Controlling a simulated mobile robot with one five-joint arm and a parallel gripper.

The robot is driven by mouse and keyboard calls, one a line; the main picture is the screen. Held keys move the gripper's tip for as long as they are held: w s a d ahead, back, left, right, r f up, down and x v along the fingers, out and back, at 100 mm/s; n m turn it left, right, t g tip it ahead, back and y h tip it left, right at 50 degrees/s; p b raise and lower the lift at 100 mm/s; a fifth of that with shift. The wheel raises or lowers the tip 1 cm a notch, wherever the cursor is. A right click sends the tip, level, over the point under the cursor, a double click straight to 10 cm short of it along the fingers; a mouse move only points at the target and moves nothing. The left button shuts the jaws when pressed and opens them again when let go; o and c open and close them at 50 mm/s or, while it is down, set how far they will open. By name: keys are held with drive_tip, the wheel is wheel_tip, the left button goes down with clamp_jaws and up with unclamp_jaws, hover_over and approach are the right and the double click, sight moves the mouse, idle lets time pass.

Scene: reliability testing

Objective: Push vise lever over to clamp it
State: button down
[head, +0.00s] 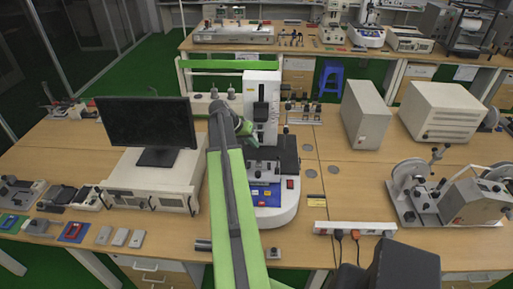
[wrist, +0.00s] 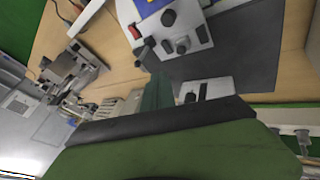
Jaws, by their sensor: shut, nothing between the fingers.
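A testing machine with a tall white column (head: 262,100) stands on the middle bench. Its base carries a blue panel and a red switch. A grey vise-like block (head: 264,168) sits low in front of the column. The wrist view shows a grey block with black knobs (wrist: 186,32) and a second grey block (wrist: 212,88) on a dark plate. I cannot tell which part is the lever. My gripper (head: 243,127) is by the column, above the grey block.
A monitor (head: 147,122) on a white case stands left of my arm. Two beige boxes (head: 366,115) (head: 444,112) and a wheeled grey machine (head: 450,190) stand to the right. A power strip (head: 354,228) lies at the front edge.

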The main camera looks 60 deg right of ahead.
drive_tip(key=s+d+f+b, duration=0.3)
drive_tip(key=s+f+b, duration=0.2)
drive_tip(key=s+f, duration=0.1)
drive_tip(key=shift+s+d+f, duration=0.2)
drive_tip(key=shift+d+f, duration=0.05)
